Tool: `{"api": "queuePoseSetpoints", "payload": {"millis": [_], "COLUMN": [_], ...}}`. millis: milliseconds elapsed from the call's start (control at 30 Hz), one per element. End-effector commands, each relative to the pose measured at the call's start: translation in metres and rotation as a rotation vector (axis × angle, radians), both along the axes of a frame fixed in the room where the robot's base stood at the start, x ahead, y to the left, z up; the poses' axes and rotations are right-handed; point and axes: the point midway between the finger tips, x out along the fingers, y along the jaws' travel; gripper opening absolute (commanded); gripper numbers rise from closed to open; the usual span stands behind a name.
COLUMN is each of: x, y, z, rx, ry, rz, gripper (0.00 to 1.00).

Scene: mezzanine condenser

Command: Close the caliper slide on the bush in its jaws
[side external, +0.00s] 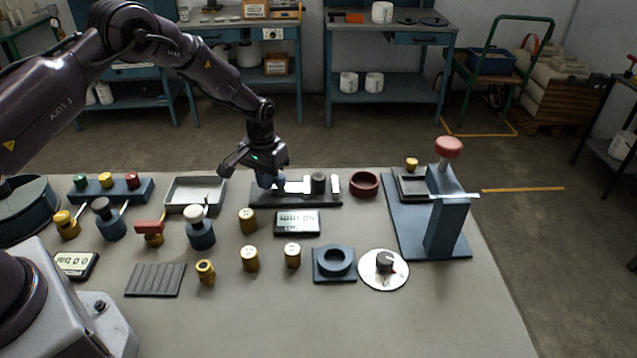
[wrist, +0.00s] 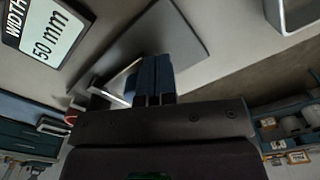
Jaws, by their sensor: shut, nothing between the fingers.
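The caliper (side external: 296,201) lies on the bench as a dark bar with pale metal jaws. The dark upright bush (side external: 319,183) stands at it, between pale jaw parts. The pale slide (side external: 295,186) is left of the bush. My gripper (side external: 269,184) is shut and empty, low over the bar's left end, just left of the slide. I cannot tell if it touches. In the wrist view its blue fingers (wrist: 153,82) are together, beside a bright metal strip (wrist: 122,82). The bush is not clear there. A readout (side external: 297,223) in front shows "WIDTH 50 mm" in the wrist view (wrist: 48,32).
A dark red ring (side external: 364,184) sits right of the caliper and a grey tray (side external: 195,194) left. Brass pieces (side external: 248,221) stand in front. A blue press (side external: 447,222) with a red knob stands at the right.

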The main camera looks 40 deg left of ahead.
Motion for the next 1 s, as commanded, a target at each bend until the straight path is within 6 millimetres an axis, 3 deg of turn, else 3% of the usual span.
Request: {"api": "queuePoseSetpoints", "payload": {"millis": [1000], "x": [0.015], "y": [-0.016], "z": [0.000], "rx": [-0.002], "ry": [-0.001], "rz": [-0.002], "gripper": [0.00]}}
